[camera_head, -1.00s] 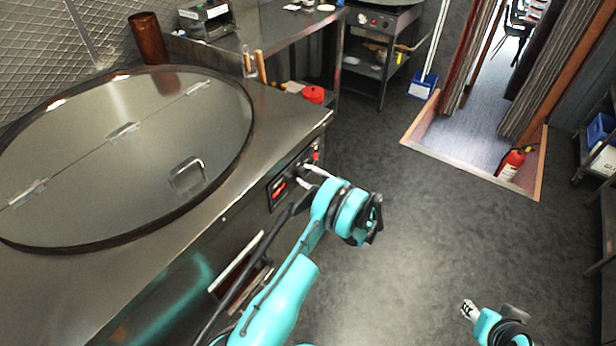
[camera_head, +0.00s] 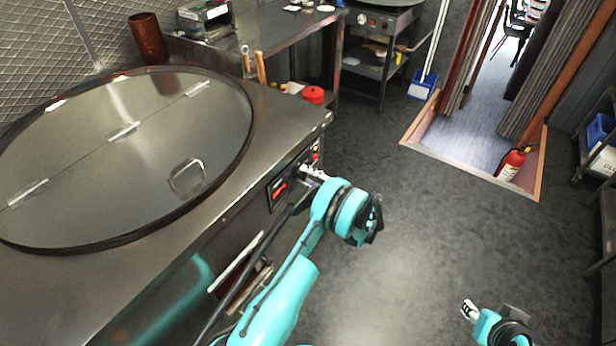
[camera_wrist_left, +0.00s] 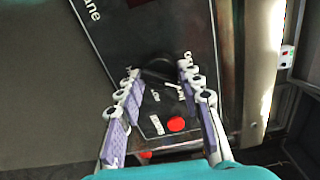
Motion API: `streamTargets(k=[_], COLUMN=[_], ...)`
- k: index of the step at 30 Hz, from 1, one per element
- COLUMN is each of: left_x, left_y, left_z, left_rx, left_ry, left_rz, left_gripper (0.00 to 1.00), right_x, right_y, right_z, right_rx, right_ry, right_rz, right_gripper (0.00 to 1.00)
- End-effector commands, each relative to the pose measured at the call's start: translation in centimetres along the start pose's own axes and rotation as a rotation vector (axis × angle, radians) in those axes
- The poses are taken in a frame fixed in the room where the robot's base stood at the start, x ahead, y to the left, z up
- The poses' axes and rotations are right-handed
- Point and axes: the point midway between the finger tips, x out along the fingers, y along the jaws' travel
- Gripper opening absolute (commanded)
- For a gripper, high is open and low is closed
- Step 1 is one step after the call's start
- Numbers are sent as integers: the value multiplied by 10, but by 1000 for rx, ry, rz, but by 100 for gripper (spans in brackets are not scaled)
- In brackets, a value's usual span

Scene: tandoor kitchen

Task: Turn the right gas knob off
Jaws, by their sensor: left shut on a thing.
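The control panel (camera_head: 276,204) is on the front side of the steel tandoor counter. In the left wrist view the dark panel (camera_wrist_left: 118,38) carries a black knob (camera_wrist_left: 160,68), small labels and a red button (camera_wrist_left: 176,124). My left gripper (camera_head: 308,172) is at the panel; in the wrist view its fingers (camera_wrist_left: 160,74) are on both sides of the black knob, shut on it. The fingers partly hide the knob, and its turn position is hard to read. My right gripper (camera_head: 468,309) is low at the right, away from the panel; its opening is too small to tell.
A round lidded tandoor (camera_head: 100,150) fills the counter top. A red pot (camera_head: 313,95) stands near the back bench. A fire extinguisher (camera_head: 511,163) stands by the doorway, and a shelf rack is at far right. The middle floor (camera_head: 420,220) is clear.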

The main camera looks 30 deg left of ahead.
Motion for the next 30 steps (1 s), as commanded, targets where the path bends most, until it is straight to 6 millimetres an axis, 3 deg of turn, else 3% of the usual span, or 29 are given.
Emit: streamTargets(k=[15,30], left_x=[0,0], left_y=[-1,-1], left_z=[0,1], left_rx=[-441,-615], left_ry=[0,-1], left_rz=[0,0], left_gripper=[7,7], right_x=[0,0], right_y=[0,0], right_z=[0,0], right_rx=[0,0], right_ry=[0,0], right_rz=[0,0], right_gripper=[40,40])
